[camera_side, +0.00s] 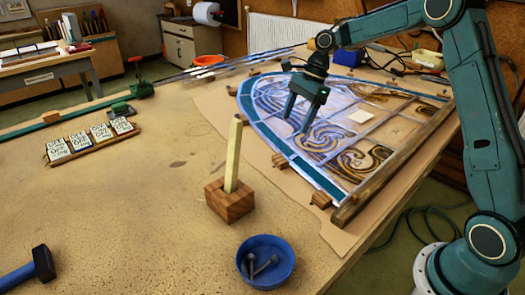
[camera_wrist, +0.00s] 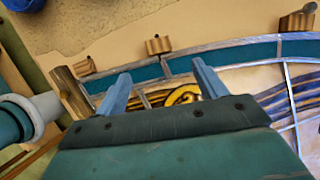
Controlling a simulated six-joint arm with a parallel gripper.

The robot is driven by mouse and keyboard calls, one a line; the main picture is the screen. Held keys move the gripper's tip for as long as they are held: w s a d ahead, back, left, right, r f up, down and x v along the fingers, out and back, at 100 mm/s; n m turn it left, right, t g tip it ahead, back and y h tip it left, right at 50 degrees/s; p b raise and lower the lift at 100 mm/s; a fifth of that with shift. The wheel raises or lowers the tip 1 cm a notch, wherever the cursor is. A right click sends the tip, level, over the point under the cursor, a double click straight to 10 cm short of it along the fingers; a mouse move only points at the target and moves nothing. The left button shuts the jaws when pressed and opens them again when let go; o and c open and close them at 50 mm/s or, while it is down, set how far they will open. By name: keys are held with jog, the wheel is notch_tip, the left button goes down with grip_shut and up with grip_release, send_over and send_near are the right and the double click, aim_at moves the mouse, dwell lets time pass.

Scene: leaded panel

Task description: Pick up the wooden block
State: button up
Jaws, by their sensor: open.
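A brown wooden block (camera_side: 229,203) stands on the table left of the leaded panel, with a pale upright stick (camera_side: 233,155) rising from it. Several smaller wooden blocks (camera_side: 280,160) sit along the panel's curved edge; one (camera_wrist: 158,45) shows beyond my fingers in the wrist view, with others to its left and right. My gripper (camera_side: 297,122) points down above the leaded panel (camera_side: 330,182), its fingers apart and nothing between them. In the wrist view my gripper (camera_wrist: 160,72) is also open over the panel's teal border. The block with the stick is not seen there.
A blue bowl (camera_side: 251,280) with bolts stands at the front of the table. Small lettered tiles (camera_side: 101,132) rest on a wooden rack at left, and a hammer (camera_side: 42,262) lies front left. Wooden strips (camera_side: 385,185) border the panel's right side. The table's left middle is clear.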

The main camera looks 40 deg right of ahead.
send_over(281, 158)
jog(key=d, duration=0.2)
notch_tip(281, 158, down, 6)
jog(key=shift+s+d+f, duration=0.1)
jog(key=shift+s+f, duration=0.05)
jog(key=shift+f, duration=0.1)
jog(key=shift+s+x, duration=0.15)
jog(key=shift+x, duration=1.1)
jog(key=shift+s+x, duration=0.1)
jog(key=shift+x, duration=1.15)
jog(key=shift+c, duration=0.4)
jog(key=c, duration=1)
